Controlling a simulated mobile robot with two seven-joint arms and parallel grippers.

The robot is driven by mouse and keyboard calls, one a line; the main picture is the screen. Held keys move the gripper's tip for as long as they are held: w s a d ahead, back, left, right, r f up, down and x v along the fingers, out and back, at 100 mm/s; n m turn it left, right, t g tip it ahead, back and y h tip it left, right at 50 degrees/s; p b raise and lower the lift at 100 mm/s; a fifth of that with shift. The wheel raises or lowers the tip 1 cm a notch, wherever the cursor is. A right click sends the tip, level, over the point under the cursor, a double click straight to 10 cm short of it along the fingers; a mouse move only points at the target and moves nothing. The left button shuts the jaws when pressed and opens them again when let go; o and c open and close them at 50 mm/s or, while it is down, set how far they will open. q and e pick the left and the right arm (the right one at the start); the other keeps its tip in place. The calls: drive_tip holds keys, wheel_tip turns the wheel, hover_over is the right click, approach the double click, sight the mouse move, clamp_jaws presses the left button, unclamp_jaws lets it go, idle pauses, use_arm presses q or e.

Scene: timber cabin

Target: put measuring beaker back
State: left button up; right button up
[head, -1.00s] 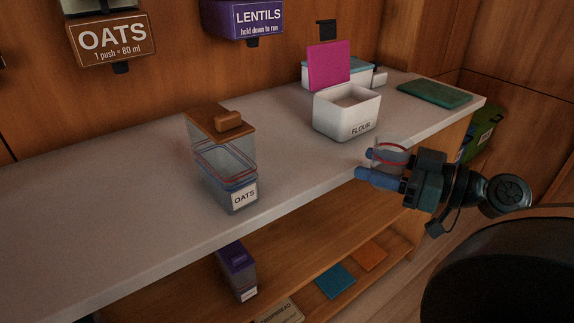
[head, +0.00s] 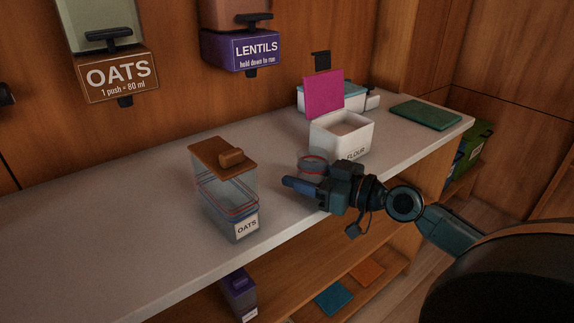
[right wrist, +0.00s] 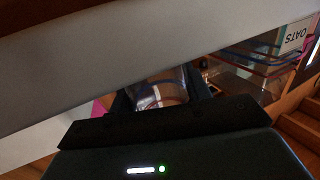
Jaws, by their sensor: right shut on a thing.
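My right gripper (head: 306,182) is shut on the measuring beaker (head: 313,165), a small clear cup with a red band near its rim. The gripper partly hides it. It is over the front part of the counter, between the oats container and the flour tub; I cannot tell whether it touches the counter. In the right wrist view the clear beaker (right wrist: 162,90) sits between the dark fingers. The clear oats container (head: 226,205) with a brown lid stands to the left, with red and blue bands around it. My left gripper is not in view.
The white flour tub (head: 340,138) with a raised pink lid (head: 323,95) stands behind the gripper. A teal board (head: 425,114) lies at the right end of the counter (head: 110,220). OATS (head: 120,75) and LENTILS (head: 242,52) dispensers hang on the wall. The counter's left part is clear.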

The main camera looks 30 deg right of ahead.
drive_tip(key=shift+w+a+r+p, duration=0.15)
drive_tip(key=shift+w+a+p, duration=0.15)
drive_tip(key=shift+w, duration=0.15)
drive_tip(key=p+x, duration=0.1)
drive_tip(key=x, duration=0.2)
drive_tip(key=shift+f, duration=0.45)
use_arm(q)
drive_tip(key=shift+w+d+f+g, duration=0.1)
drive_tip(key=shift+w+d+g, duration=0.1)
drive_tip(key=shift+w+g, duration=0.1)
use_arm(e)
drive_tip(key=shift+s, duration=0.1)
drive_tip(key=shift+f, duration=0.15)
drive_tip(key=o, duration=0.6)
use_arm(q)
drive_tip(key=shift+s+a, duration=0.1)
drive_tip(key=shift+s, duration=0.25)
use_arm(e)
drive_tip(key=o, duration=0.4)
drive_tip(key=shift+o, duration=0.2)
